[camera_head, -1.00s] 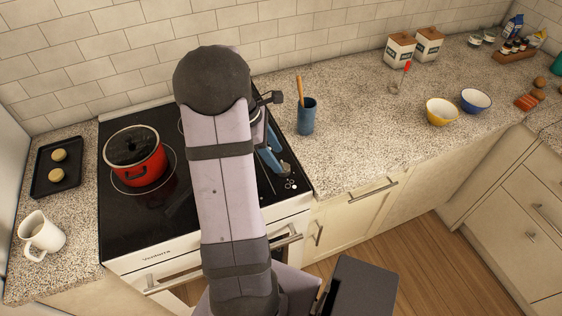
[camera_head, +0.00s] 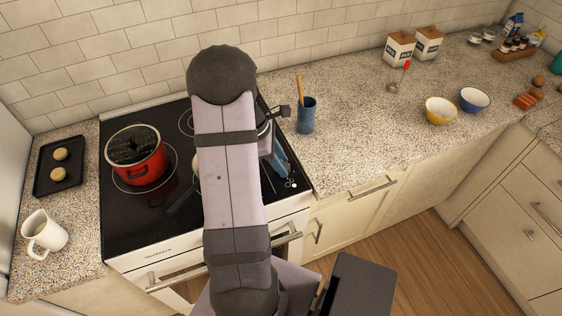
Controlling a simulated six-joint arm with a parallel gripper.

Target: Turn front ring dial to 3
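The black glass cooktop (camera_head: 125,218) has small white control marks (camera_head: 291,183) at its front right corner. I cannot make out a separate front ring dial or its setting.
A red pot (camera_head: 137,163) stands on the left burner. A dark handle (camera_head: 183,198) sticks out left of my arm. A blue utensil cup (camera_head: 306,117) stands on the counter right of the stove. A white mug (camera_head: 43,235) and a black tray (camera_head: 47,181) are at left.

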